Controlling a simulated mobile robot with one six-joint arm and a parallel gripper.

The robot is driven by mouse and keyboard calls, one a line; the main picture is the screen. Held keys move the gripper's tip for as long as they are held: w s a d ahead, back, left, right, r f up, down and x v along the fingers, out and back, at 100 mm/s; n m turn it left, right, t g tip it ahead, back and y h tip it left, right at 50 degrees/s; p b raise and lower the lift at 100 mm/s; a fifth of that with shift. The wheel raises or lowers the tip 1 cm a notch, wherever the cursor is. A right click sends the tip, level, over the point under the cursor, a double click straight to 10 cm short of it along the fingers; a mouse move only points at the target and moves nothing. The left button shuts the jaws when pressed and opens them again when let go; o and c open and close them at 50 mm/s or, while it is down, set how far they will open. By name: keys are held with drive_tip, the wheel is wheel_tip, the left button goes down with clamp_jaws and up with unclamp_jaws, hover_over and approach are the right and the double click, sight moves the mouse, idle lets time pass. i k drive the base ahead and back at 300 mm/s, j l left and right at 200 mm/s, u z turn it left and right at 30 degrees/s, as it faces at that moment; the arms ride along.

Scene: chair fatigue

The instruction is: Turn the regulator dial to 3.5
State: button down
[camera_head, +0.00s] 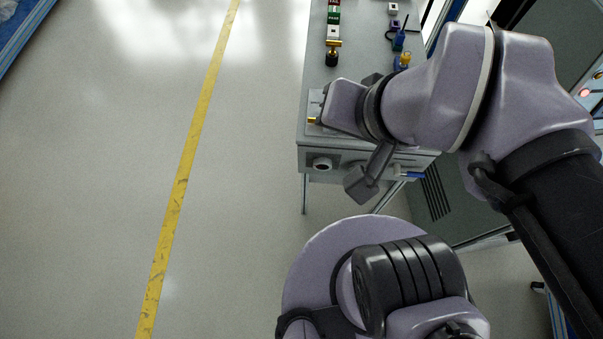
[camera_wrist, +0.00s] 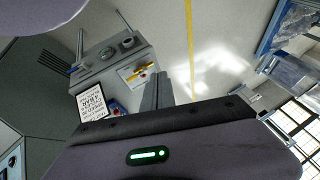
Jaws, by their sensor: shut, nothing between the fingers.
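A bench with a grey front panel (camera_head: 306,157) stands right of centre in the head view. A round, dark-centred fitting (camera_head: 322,164) is on that panel, and shows in the wrist view (camera_wrist: 128,42). A second, smaller round part (camera_wrist: 107,53) sits beside it in the wrist view. I cannot tell which one is the regulator dial, and no scale is readable. My gripper (camera_wrist: 158,78) is shut and empty in the wrist view. Its fingertips appear near the plate with the brass part, but I cannot tell whether they touch it.
A pale plate with a yellow brass part (camera_wrist: 139,72) is on the bench top. A printed card (camera_wrist: 92,102) mentions 4 BAR. Open floor with a yellow line (camera_head: 190,150) lies left.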

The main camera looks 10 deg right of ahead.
sight(320, 163)
drive_tip(key=k+j+z, duration=0.1)
drive_tip(key=j+z, duration=0.2)
drive_tip(key=z, duration=0.15)
drive_tip(key=k+j+z, duration=0.15)
drive_tip(key=j+z, duration=0.25)
drive_tip(key=k+j+z, duration=0.15)
drive_tip(key=z, duration=0.3)
drive_tip(key=k+j+z, duration=0.15)
drive_tip(key=z, duration=0.25)
drive_tip(key=k+j+z, duration=0.1)
drive_tip(key=k+z, duration=0.15)
drive_tip(key=z, duration=0.2)
